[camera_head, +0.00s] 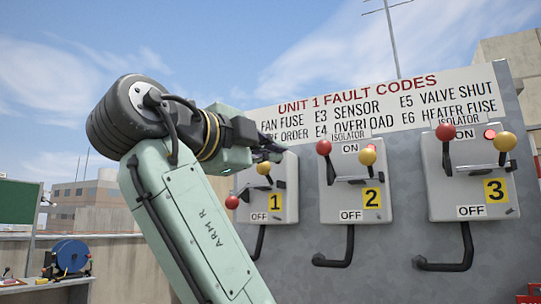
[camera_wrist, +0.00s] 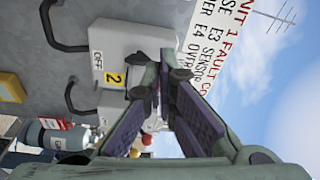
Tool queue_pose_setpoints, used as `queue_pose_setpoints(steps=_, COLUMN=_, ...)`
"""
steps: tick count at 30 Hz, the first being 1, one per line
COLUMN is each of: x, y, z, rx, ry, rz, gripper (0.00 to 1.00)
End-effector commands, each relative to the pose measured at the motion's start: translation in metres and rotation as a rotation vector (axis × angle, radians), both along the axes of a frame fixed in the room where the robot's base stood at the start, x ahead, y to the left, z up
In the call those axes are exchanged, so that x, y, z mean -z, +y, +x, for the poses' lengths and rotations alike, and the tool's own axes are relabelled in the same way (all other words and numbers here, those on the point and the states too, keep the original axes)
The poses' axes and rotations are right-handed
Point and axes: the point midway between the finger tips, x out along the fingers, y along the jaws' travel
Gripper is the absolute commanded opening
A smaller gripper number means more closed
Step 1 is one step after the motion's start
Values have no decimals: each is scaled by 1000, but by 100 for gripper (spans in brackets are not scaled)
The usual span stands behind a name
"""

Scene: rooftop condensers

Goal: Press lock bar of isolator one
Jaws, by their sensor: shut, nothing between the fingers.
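Isolator one (camera_head: 285,205) is a light grey box with a yellow "1" label, at the left of the panel in the head view. Its red ball (camera_head: 232,202) is low, at the box's left edge by OFF. Its yellow ball (camera_head: 264,168) is higher, above a short bar (camera_head: 258,184). Which part is the lock bar is not marked. My gripper (camera_head: 270,148) is shut and empty, in front of the box's top, just above the yellow ball; contact cannot be told. In the wrist view my gripper (camera_wrist: 172,70) covers part of isolator two (camera_wrist: 135,38); isolator one is not seen there.
Isolator two (camera_head: 328,208) and isolator three (camera_head: 437,200) stand to the right, their red balls high by ON. Dark bent handles (camera_head: 349,245) stick out below the boxes. A fault-code sign (camera_head: 358,98) spans the panel top. A bench with a blue reel (camera_head: 72,255) is far left.

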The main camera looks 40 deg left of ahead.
Motion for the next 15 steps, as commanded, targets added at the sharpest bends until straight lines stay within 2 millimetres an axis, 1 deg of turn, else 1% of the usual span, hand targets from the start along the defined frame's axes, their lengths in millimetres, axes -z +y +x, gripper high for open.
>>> queue_pose_setpoints(steps=1, x=-2, y=0, z=10, rx=4, ry=2, rz=-2, gripper=0)
queue_pose_setpoints(steps=12, x=-8, y=8, z=87, rx=4, ry=2, rz=-2, gripper=0)
queue_pose_setpoints(steps=13, x=-8, y=10, z=88, rx=1, ry=1, rz=-2, gripper=0)
queue_pose_setpoints(steps=15, x=-6, y=23, z=79, rx=-1, ry=-2, rz=-3, gripper=0)
